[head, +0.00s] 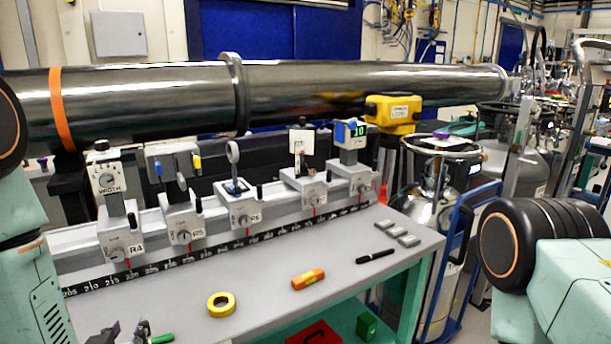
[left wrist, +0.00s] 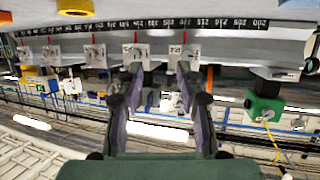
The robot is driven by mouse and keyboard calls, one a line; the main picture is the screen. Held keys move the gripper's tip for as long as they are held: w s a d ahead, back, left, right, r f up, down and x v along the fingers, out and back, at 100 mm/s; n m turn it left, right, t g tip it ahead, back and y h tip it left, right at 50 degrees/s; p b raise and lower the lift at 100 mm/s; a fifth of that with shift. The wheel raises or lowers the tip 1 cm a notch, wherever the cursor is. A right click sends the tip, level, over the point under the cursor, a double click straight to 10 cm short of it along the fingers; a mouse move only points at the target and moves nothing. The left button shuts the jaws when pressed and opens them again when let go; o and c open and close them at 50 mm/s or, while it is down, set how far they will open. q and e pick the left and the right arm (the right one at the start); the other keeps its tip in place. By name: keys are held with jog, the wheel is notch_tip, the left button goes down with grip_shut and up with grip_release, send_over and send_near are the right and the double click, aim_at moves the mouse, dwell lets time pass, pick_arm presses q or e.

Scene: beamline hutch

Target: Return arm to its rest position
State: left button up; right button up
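My left gripper (head: 131,332) shows only in part at the bottom edge of the head view, in front of the optical bench. In the left wrist view its two dark fingers (left wrist: 160,85) are spread apart with nothing between them. That view is upside down, and beyond the fingers it shows the rail mounts. My left arm (head: 28,265) comes in at the left edge. My right arm (head: 560,280) shows at the right edge, but its gripper is out of view.
A grey bench (head: 255,278) carries a scaled rail with several mounts, such as R4 (head: 120,238). Yellow tape (head: 221,304), an orange level (head: 308,279) and a black marker (head: 375,256) lie on it. A steel beam pipe (head: 150,98) runs behind. Gas cylinders (head: 436,215) stand at right.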

pick_arm(q)
jog(key=s+d+f+m+g+h, duration=0.1)
jog(key=s+d+f+g+h, duration=0.15)
jog(key=s+f, duration=0.35)
jog(key=s+d+f+m+g+h, duration=0.1)
jog(key=s+d+f+g, duration=0.3)
jog(key=f, duration=0.4)
jog(key=s+f+g, duration=0.3)
jog(key=s+f, duration=0.2)
jog(key=s, duration=0.4)
jog(key=s+d+f+m+g+b, duration=0.1)
jog(key=s+f+g, duration=0.3)
jog(key=s, duration=0.5)
jog(key=shift+s+f+h+b, duration=0.3)
jog(key=shift+s+f+h, duration=0.1)
jog(key=shift+f, duration=0.2)
jog(key=shift+d, duration=0.15)
